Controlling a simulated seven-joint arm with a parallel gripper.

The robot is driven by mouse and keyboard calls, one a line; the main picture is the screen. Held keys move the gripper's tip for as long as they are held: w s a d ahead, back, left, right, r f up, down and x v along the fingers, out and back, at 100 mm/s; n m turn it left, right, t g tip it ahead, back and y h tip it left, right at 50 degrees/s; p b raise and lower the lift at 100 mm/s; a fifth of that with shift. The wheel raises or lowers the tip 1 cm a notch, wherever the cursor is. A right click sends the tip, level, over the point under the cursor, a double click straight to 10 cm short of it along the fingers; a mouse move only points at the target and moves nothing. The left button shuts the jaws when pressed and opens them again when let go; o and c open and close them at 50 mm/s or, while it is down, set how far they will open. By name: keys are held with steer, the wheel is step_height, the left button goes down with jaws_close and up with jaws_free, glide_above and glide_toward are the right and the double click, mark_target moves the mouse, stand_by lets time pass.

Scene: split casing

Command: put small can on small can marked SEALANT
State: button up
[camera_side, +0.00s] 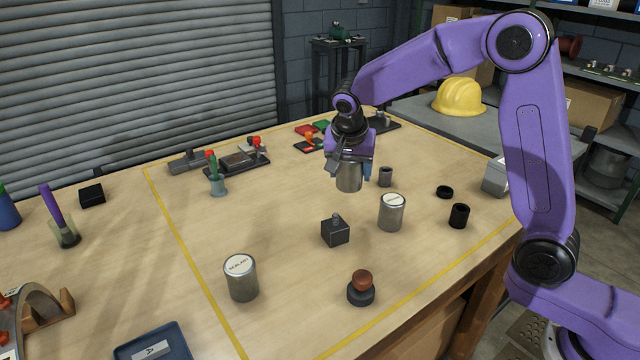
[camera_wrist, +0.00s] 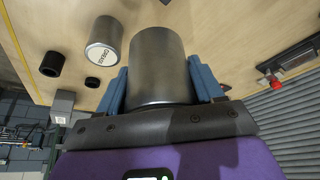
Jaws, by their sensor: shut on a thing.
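My gripper (camera_side: 349,163) is shut on a small plain grey metal can (camera_side: 349,180), held upright above the table. In the wrist view the can (camera_wrist: 158,65) sits between the two blue fingers of my gripper (camera_wrist: 160,85). The small can marked SEALANT (camera_side: 241,279) stands upright at the front left of the table in the side view, well apart from my gripper.
A dark block with a peg (camera_side: 335,231) and a brown-knobbed stamp (camera_side: 361,289) stand right of the SEALANT can. A black cylinder (camera_side: 459,216) and black ring (camera_side: 444,192) lie to the right. A blue tray (camera_side: 152,343) is front left.

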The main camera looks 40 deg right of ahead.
steer(key=s+a+r+n+t+y, duration=0.1)
steer(key=s+a+r+n, duration=0.25)
steer(key=s+a, duration=0.5)
steer(key=s+a+r+n+y, duration=0.15)
steer(key=s+a+r, duration=0.35)
steer(key=a, duration=0.7)
glide_toward(238, 255)
steer(key=shift+w+d+f+h, duration=0.15)
steer(key=shift+w+d+h, duration=0.2)
steer(key=shift+d+h, duration=0.15)
steer(key=shift+w+a+f, duration=0.4)
steer(key=shift+w+f, duration=0.15)
steer(key=shift+f, duration=1.75)
steer(key=shift+f, duration=0.15)
steer(key=o, duration=1.2)
